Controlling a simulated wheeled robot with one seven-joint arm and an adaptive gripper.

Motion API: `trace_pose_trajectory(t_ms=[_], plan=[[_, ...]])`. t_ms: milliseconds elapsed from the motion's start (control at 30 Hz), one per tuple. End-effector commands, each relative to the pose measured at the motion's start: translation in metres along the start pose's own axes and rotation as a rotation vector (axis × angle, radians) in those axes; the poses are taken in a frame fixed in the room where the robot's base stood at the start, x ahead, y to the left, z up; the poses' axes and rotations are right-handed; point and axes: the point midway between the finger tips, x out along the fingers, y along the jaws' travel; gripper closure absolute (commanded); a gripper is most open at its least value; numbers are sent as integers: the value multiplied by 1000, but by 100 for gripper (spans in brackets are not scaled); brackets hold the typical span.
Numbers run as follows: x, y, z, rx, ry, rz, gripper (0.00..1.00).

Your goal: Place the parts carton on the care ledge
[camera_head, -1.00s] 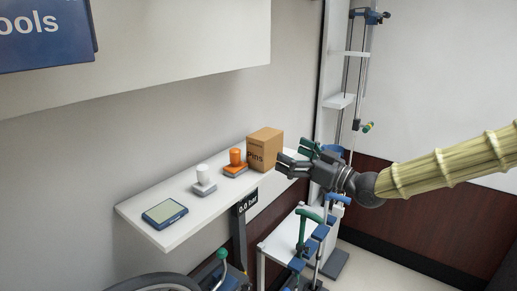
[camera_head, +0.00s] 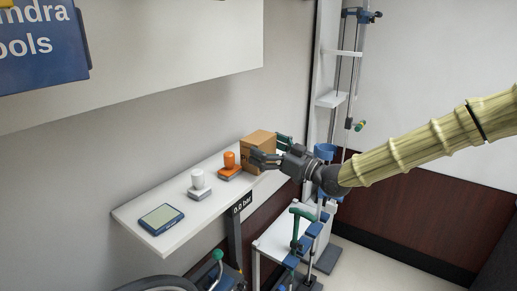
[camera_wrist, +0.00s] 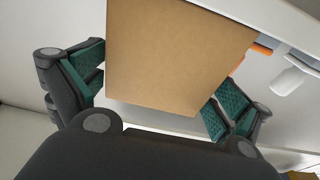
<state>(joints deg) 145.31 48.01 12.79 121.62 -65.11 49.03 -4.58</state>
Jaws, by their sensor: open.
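The parts carton (camera_head: 257,149) is a brown box standing upright at the far end of the white wall ledge (camera_head: 150,240). No sign marks this ledge as the care ledge. My gripper (camera_head: 273,150) is open at the carton, with one finger in front of its near side and the other behind. In the wrist view the carton (camera_wrist: 175,55) fills the space between the green-padded fingers.
An orange-topped device (camera_head: 229,163), a white-topped device (camera_head: 198,182) and a flat blue-framed unit (camera_head: 161,217) stand along the ledge. A white overhead cabinet (camera_head: 170,60) hangs above. A frame with green and blue handles (camera_head: 297,240) stands below right.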

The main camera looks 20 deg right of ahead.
Motion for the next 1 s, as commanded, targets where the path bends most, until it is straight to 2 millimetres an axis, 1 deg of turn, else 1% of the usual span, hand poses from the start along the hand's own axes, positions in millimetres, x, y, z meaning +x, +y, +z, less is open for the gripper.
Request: trace_pose_trajectory(t_ms=[100, 300, 600, 767, 800, 833, 867, 900, 1000], plan=[[12, 1, -1, 0, -2, 0, 0], [23, 0, 0, 1, -2, 0, 0], [25, 0, 1, 0, -1, 0, 0], [25, 0, 1, 0, -1, 0, 29], [25, 0, 1, 0, -1, 1, 36], [25, 1, 1, 0, -1, 1, 39], [25, 0, 1, 0, -1, 1, 39], [25, 0, 0, 0, 0, 0, 43], [25, 1, 0, 0, 0, 0, 43]])
